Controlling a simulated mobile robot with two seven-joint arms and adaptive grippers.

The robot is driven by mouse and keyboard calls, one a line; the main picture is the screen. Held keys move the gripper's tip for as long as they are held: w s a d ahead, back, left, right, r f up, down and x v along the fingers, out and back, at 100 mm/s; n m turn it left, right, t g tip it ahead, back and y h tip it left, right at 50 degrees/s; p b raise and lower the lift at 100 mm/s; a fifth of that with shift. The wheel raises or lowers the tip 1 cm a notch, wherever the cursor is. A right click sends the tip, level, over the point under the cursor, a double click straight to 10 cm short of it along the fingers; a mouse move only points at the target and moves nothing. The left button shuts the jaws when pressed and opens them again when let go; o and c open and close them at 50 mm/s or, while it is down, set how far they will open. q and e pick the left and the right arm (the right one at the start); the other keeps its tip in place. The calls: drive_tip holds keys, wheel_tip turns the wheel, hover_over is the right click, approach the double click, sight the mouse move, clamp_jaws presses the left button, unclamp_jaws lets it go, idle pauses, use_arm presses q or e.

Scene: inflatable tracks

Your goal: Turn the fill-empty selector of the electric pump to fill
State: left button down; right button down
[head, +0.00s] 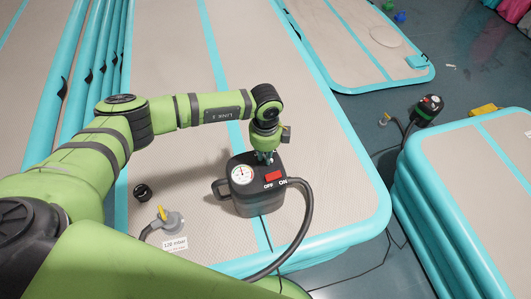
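The electric pump (246,197) is a dark grey box standing upright on the grey and turquoise inflatable track. Its top has a round white gauge (242,174) and a red switch (273,176) with OFF and ON printed below it. A black hose runs from its right side. My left gripper (265,158) points down at the far edge of the pump's top, behind the gauge and the switch. Its fingertips are small and dark; I cannot tell whether they touch or hold anything. The fill-empty selector is not clearly visible. My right gripper is not in view.
A black cap (142,192) and a grey valve fitting with a yellow lever (171,219) lie left of the pump, near a 128 mbar label (174,243). A second pump (428,109) stands on the floor at right, beside stacked tracks (440,190). Cables trail over the floor.

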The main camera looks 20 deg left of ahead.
use_arm(q)
drive_tip(key=shift+m+b, duration=0.4)
drive_tip(key=shift+m, duration=0.2)
drive_tip(key=m+b, duration=0.2)
drive_tip(key=m, duration=0.1)
drive_tip(key=shift+w+f, duration=0.1)
drive_tip(key=shift+w, duration=0.1)
drive_tip(key=m+b, duration=0.2)
drive_tip(key=m, duration=0.2)
drive_tip(key=shift+w, duration=0.1)
drive_tip(key=m+b, duration=0.4)
drive_tip(key=shift+w+d, duration=0.1)
drive_tip(key=shift+m+b, duration=1.3)
drive_tip(key=shift+m, duration=0.6)
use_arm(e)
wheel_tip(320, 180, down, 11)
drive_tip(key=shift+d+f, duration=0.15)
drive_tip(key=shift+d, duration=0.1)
use_arm(q)
drive_tip(key=shift+r, duration=0.2)
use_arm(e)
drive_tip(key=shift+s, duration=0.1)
use_arm(q)
drive_tip(key=c, duration=1.2)
unclamp_jaws()
drive_tip(key=shift+d, duration=0.1)
